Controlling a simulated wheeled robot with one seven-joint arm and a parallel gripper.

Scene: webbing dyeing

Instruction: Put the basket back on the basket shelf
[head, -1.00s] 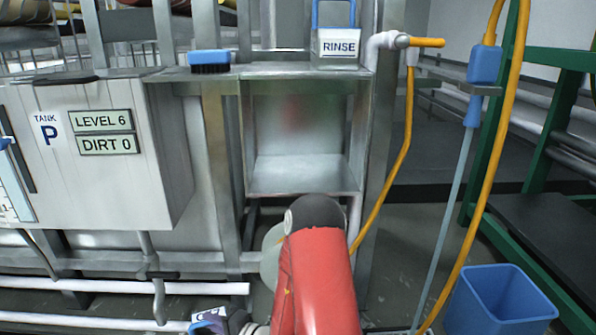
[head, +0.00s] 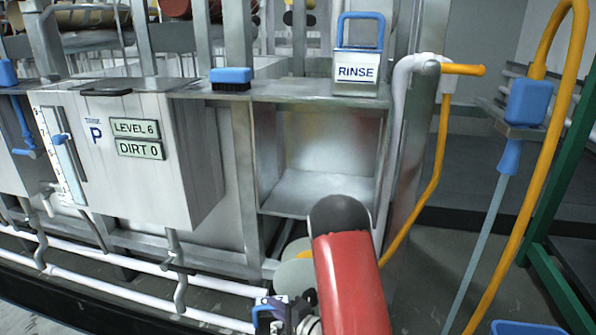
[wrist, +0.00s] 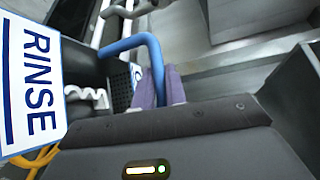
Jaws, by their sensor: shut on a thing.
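My gripper (wrist: 160,92) is shut on the blue handle (wrist: 126,46) of the basket in the wrist view. A white RINSE label (wrist: 30,90) and a dark perforated part (wrist: 118,85) show beside that handle. In the head view my gripper (head: 290,312) is low at the bottom edge, and a bit of blue handle (head: 263,318) shows there. The rest of the held basket is cut off or hidden. A steel open shelf compartment (head: 320,190) stands above and beyond my gripper, and it looks empty. Another RINSE-labelled item with a blue handle (head: 358,72) stands on the ledge above it.
A blue brush (head: 231,79) lies on the ledge left of the RINSE item. Tank P (head: 150,180) juts out at the left, with white pipes (head: 130,265) below. A yellow hose (head: 437,180) hangs right of the compartment. A blue bin (head: 520,328) is at the bottom right.

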